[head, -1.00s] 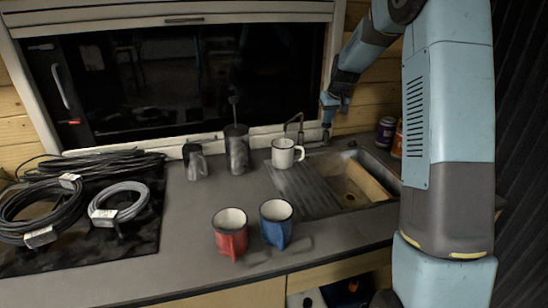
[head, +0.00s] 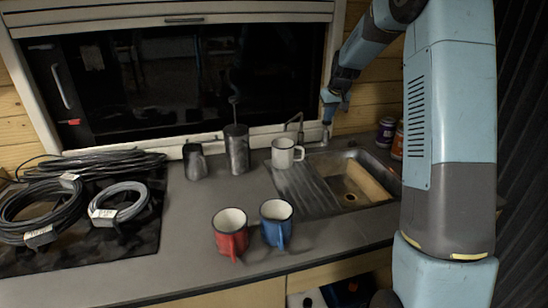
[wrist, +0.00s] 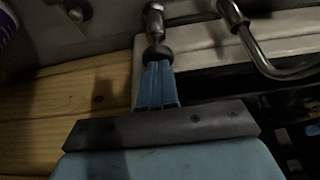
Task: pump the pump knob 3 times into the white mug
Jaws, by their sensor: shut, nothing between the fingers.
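The white mug (head: 283,153) stands upright on the left part of the sink's draining board in the head view. A thin bent metal spout (head: 297,122) rises just behind it and also crosses the right of the wrist view (wrist: 262,55). The pump knob (wrist: 157,53) is a dark round cap on a metal stem, seen in the wrist view. My gripper (wrist: 158,66) is shut and empty, its blue fingertips right at the knob; I cannot tell whether they touch. In the head view my gripper (head: 327,118) points down at the back of the sink.
The sink basin (head: 352,180) lies right of the mug. A red mug (head: 230,235) and a blue mug (head: 276,224) stand at the counter front. A tall grey canister (head: 237,150) and a dark pitcher (head: 194,162) stand left. Coiled cables (head: 45,215) lie far left.

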